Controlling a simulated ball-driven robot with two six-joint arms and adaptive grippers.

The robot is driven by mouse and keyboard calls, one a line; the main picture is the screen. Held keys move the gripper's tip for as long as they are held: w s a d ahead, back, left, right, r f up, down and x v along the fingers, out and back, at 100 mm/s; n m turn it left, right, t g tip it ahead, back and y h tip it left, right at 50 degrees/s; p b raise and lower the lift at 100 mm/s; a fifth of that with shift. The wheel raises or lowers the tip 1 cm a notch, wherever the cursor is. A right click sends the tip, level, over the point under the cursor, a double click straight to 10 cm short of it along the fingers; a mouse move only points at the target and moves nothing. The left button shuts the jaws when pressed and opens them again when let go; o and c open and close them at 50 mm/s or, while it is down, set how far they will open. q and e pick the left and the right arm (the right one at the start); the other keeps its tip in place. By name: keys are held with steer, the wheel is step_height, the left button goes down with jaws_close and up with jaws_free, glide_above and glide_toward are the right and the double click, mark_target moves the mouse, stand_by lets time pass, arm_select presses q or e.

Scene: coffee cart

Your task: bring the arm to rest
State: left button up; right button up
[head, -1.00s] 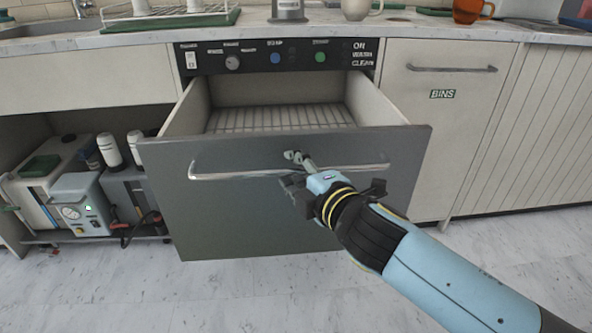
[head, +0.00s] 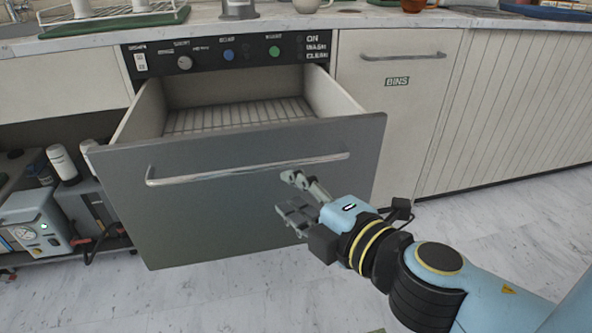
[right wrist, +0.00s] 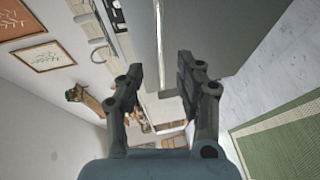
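My right gripper (head: 288,195) is in front of the pulled-out grey dishwasher drawer (head: 232,215), to the lower right of the middle of its front. Its fingers are apart with nothing between them. They also show spread and empty in the right wrist view (right wrist: 160,75). The drawer's long metal handle (head: 205,173) runs across the front, and the gripper appears clear of it. A wire rack (head: 235,115) lies inside the open drawer, and I see nothing on it. My left gripper is out of view.
The counter (head: 190,30) above holds a mug (head: 308,5) and a green drying tray (head: 110,22). A closed BINS door (head: 395,120) is right of the drawer. Bottles and a machine with a gauge (head: 35,225) sit on the open lower left shelf. The floor (head: 470,225) at right is clear.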

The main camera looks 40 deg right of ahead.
stand_by(0.4)
steer(key=s+d+f+m+g+p, duration=0.1)
steer(key=s+f+m+g+p, duration=0.15)
steer(key=f, duration=1.05)
steer(key=s+d+f+m+g+p, duration=0.1)
steer(key=s+f+m+g+p, duration=0.2)
steer(key=f, duration=1)
steer(key=s+f+m+g, duration=0.3)
steer(key=s+f, duration=0.2)
steer(key=s, duration=0.5)
steer(key=s+f+m+g+y, duration=0.1)
steer(key=s+f+m+g, duration=0.2)
steer(key=s, duration=0.6)
steer(key=s+d+f+m+g, duration=0.1)
steer(key=s+f+m+g, duration=0.2)
steer(key=s+f, duration=0.4)
steer(key=s+g, duration=0.1)
steer(key=s, duration=0.2)
steer(key=shift+s+f+m+y, duration=0.15)
steer(key=shift+s+m+y, duration=0.15)
steer(key=shift+m, duration=0.05)
